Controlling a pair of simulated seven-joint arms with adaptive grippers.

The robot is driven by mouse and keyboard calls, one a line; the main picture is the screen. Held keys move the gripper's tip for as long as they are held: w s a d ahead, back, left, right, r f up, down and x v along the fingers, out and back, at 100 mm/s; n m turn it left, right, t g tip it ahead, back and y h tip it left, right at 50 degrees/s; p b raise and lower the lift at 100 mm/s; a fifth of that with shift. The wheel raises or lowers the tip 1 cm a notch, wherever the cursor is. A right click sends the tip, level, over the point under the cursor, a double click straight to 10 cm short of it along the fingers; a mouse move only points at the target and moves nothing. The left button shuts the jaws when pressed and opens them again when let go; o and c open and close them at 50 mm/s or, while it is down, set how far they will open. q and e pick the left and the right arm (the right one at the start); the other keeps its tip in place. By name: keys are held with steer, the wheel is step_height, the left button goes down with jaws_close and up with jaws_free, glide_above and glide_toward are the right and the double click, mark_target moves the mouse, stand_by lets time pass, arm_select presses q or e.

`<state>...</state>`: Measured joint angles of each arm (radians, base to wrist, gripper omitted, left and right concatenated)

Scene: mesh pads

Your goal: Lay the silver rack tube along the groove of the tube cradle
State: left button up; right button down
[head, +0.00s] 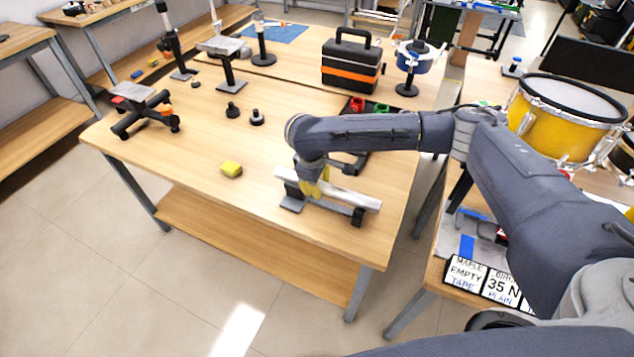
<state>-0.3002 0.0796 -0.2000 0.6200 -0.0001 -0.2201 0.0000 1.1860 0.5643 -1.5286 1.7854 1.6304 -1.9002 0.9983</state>
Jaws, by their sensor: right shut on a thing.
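The silver rack tube (348,197) lies lengthwise, running from upper left to lower right near the table's front right. My right gripper (312,187) comes down from above and is shut on the tube left of its middle; the fingers are partly hidden by the wrist. The tube cradle shows under the tube as dark supports with a grey foot (292,204) at the left and a black block at the right end. The tube is over the cradle and roughly in line with it; I cannot tell whether it touches the groove. My left gripper is out of view.
A black stand (145,112) is at the far left. A black and orange toolbox (351,63) is at the back. The table's front left is clear.

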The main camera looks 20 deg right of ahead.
stand_by(0.3)
steer(key=c, duration=1)
jaws_free()
steer(key=v, duration=1.2)
